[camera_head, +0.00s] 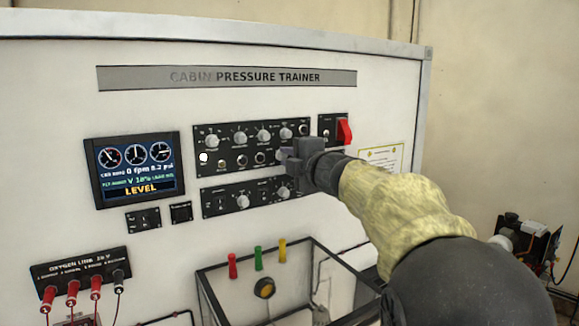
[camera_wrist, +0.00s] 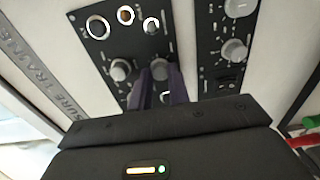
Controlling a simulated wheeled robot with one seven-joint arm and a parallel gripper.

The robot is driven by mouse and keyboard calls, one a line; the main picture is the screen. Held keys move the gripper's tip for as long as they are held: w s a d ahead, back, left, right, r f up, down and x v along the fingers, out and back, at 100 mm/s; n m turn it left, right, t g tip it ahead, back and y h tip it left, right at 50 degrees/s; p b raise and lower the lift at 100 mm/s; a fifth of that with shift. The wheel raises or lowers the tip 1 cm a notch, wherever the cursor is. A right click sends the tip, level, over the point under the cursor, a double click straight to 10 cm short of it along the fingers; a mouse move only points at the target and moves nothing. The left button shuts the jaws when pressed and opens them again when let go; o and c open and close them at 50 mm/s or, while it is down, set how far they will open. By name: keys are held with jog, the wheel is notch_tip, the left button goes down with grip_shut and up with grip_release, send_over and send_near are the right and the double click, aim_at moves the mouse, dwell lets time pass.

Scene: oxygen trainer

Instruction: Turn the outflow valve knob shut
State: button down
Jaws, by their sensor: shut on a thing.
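My gripper (camera_head: 291,157) reaches in from the lower right to the right part of the upper control panel in the head view. In the wrist view its two dark fingers (camera_wrist: 160,82) are closed around a small grey round knob (camera_wrist: 160,68). In the head view the gripper covers this knob. I cannot read its label, so I cannot tell from lettering whether it is the outflow valve knob. Another grey knob (camera_wrist: 121,69) stands just beside the fingers, not held.
A row of knobs (camera_head: 240,138) lies left of the gripper, and a lower panel (camera_head: 218,203) is below it. A red switch (camera_head: 344,131) is at the right. The display (camera_head: 136,168) reads LEVEL. An open-topped clear box (camera_head: 212,296) stands below.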

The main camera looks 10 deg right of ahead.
jog(key=n+b, duration=0.2)
jog(key=n, duration=0.2)
jog(key=shift+f, duration=0.1)
jog(key=shift+n+b, duration=0.6)
jog(key=shift+n, duration=0.6)
jog(key=c, duration=1.3)
grip_release()
